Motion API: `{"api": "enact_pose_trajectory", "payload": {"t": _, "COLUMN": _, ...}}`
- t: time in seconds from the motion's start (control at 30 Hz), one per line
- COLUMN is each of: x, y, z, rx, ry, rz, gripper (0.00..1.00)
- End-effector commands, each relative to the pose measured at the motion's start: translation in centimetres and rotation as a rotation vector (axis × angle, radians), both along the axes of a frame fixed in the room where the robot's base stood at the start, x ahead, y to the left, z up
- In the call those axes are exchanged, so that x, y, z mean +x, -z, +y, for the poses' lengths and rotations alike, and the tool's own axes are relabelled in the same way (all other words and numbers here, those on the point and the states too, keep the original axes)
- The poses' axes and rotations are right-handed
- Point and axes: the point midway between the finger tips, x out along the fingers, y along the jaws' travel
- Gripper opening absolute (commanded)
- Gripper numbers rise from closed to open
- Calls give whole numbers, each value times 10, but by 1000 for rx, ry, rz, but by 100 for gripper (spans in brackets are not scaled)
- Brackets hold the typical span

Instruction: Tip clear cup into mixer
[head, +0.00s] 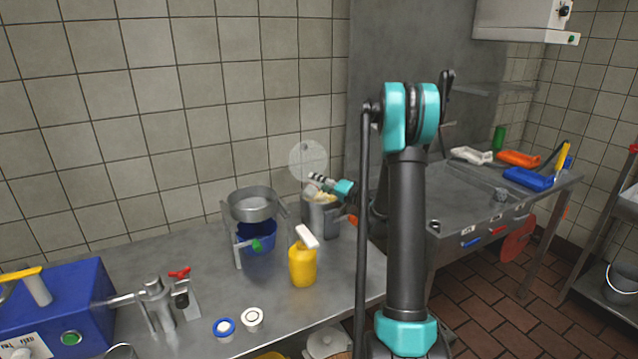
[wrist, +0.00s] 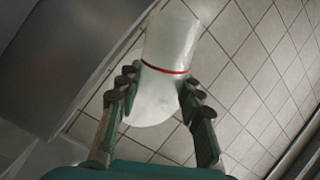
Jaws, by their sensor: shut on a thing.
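The clear cup (head: 307,157) shows as a pale, see-through round shape against the tiled wall in the head view. In the wrist view the cup (wrist: 172,45) is whitish with a red band around it. My gripper (head: 318,179) is shut on the cup; its fingers (wrist: 160,100) lie on both sides of it near the band. The cup is in the air above a steel pot (head: 322,219), which holds something pale yellow. Left of the pot, a steel bowl (head: 254,206) sits in a metal stand. I cannot tell which vessel is the mixer, nor the cup's contents.
A blue bucket (head: 257,238) is under the bowl. A yellow bottle (head: 302,267) with a white top stands in front of the pot. Two small round lids (head: 252,319) lie on the counter. A blue machine (head: 65,310) is at the left. The wall is close behind.

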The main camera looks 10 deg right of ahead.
Motion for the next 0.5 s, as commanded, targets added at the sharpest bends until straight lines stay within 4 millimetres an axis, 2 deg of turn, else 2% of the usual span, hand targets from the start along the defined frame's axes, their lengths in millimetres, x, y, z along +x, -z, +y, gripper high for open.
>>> {"api": "enact_pose_trajectory", "payload": {"t": 0.5, "x": -16, "y": -7, "z": 18, "rx": -500, "ry": -1, "rz": -439, "gripper": 8}}
